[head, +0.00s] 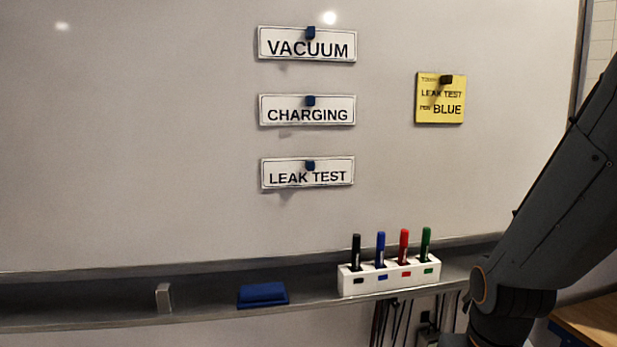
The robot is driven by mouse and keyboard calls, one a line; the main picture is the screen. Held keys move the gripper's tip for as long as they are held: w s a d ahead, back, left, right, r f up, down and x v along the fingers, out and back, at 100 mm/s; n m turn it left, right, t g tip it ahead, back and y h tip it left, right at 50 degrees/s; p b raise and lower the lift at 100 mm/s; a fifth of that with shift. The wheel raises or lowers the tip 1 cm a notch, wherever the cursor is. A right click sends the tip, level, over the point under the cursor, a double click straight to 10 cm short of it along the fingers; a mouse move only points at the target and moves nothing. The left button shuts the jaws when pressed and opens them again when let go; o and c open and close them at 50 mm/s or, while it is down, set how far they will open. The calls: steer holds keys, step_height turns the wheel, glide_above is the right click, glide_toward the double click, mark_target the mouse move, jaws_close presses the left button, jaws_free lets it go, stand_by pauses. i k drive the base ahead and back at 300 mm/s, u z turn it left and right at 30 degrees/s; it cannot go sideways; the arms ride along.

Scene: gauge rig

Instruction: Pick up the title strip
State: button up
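Three white title strips with black lettering hang on the whiteboard in the head view, each under a small blue magnet. The VACUUM strip (285,48) is at the top and the CHARGING strip (285,115) is in the middle. The LEAK TEST strip (290,178) is lowest and hangs slightly tilted. A yellow note (441,113) to their right, under a dark magnet, reads LEAK TEST and PEN BLUE, with a small top line that is hard to read. My arm shows at the right edge, but my gripper is out of view.
A ledge (60,298) runs below the whiteboard (150,140). It carries a small pale block (164,298), a blue eraser-like block (263,294) and a white holder (355,288) with black, blue, red and green pens. A wooden surface (595,325) is at lower right.

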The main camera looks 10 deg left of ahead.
mark_target(279, 172)
steer(key=z, duration=0.5)
steer(key=k, duration=1.2)
steer(key=i, duration=0.75)
steer(key=u, duration=0.1)
